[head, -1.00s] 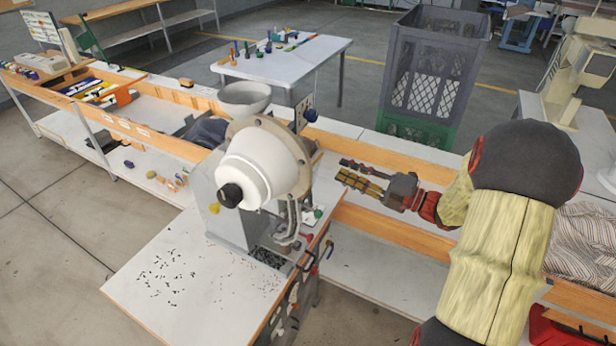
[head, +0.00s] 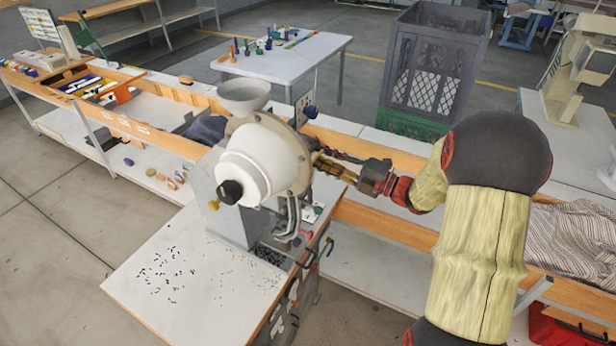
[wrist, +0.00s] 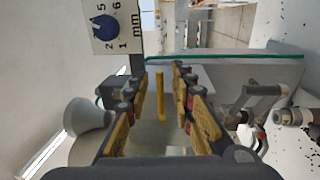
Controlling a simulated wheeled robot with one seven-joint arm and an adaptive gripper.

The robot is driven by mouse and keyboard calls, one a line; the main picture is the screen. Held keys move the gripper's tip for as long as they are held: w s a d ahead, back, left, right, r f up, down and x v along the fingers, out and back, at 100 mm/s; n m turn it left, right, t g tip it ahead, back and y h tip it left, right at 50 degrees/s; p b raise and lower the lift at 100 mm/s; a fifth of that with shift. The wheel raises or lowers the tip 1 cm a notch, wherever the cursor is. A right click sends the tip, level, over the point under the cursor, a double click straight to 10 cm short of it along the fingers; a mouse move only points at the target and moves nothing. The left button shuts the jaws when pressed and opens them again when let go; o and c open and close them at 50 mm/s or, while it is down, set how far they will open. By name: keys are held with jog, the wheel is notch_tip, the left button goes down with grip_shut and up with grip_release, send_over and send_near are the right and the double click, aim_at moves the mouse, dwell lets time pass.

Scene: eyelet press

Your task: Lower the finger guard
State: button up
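The eyelet press has a white rounded housing (head: 250,165) and stands on a bench. In the wrist view a clear panel with a teal edge (wrist: 225,57) crosses the upper right beyond my fingers; it looks like the finger guard. In the head view I cannot make the guard out. My gripper (head: 325,163) is at the right side of the press, its tips partly hidden by the housing. In the wrist view my gripper (wrist: 160,85) is open. A thin yellow bar (wrist: 160,96) shows between the fingers; I cannot tell whether it belongs to the guard.
A dial plate marked in mm (wrist: 105,25) is close to my fingers at upper left. A pale funnel-shaped bowl (head: 243,95) tops the press. Small dark pieces (head: 165,270) lie on the bench (head: 205,310). A grey crate (head: 435,60) stands behind.

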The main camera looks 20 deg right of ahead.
jog(key=shift+c, duration=1.2)
grip_shut()
jog(key=shift+s, duration=0.1)
